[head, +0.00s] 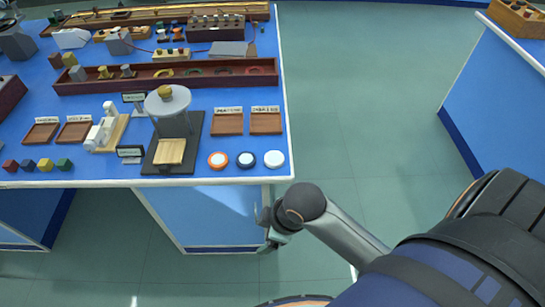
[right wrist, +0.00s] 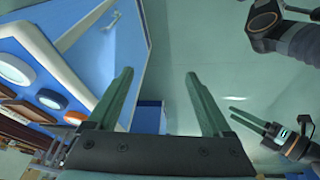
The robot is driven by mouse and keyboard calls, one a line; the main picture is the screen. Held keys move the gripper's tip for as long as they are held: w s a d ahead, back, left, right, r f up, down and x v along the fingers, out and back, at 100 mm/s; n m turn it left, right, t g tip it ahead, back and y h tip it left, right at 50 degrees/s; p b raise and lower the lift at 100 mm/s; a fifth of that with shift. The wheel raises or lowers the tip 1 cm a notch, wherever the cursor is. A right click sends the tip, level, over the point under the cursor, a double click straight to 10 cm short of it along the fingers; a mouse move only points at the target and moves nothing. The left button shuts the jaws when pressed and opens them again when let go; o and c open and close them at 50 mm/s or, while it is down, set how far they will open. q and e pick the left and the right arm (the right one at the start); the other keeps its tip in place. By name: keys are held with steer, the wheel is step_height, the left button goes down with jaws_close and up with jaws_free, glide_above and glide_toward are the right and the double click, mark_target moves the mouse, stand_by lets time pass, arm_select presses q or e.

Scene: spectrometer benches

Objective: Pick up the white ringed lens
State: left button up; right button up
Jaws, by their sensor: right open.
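The white ringed lens (head: 274,159) lies flat near the front right corner of the blue bench, at the right end of a row of three lenses. It also shows at the left of the right wrist view (right wrist: 15,70). My right gripper (head: 268,231) is below and in front of the bench edge, apart from the lens. In the right wrist view its two fingers (right wrist: 160,82) are spread with nothing between them. My left gripper (right wrist: 231,104) shows small at the right of that view, and its opening is unclear.
A dark-blue-ringed lens (head: 246,159) and an orange-ringed lens (head: 218,159) lie left of the white one. Wooden trays (head: 265,123) lie behind them. A stand with a round top (head: 168,101) is further left. Open floor (head: 350,120) lies right of the bench.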

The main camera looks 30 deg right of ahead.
steer(key=w+d+r+n+g, duration=0.1)
steer(key=w+d+r+n, duration=0.1)
steer(key=w+n, duration=0.3)
steer(key=w+d+r+n+h, duration=0.1)
steer(key=w+d+r+n, duration=0.2)
steer(key=w+n, duration=0.2)
steer(key=w+d+r+n+g, duration=0.1)
steer(key=w+d+r+n, duration=0.1)
steer(key=w+n, duration=0.3)
steer(key=shift+w+d+r+g+h, duration=0.15)
steer(key=shift+d+r+g+h, duration=0.2)
steer(key=shift+d, duration=0.3)
steer(key=w+d+r+n, duration=0.3)
steer(key=d+r, duration=0.3)
glide_above(275, 157)
steer(key=shift+g, duration=0.25)
steer(key=f, duration=0.7)
steer(key=shift+w, duration=0.35)
steer(key=shift+s+a+f, duration=0.1)
steer(key=shift+s+f, duration=0.1)
steer(key=shift+f, duration=1.2)
steer(key=shift+s+f, duration=0.15)
steer(key=shift+f, duration=1.2)
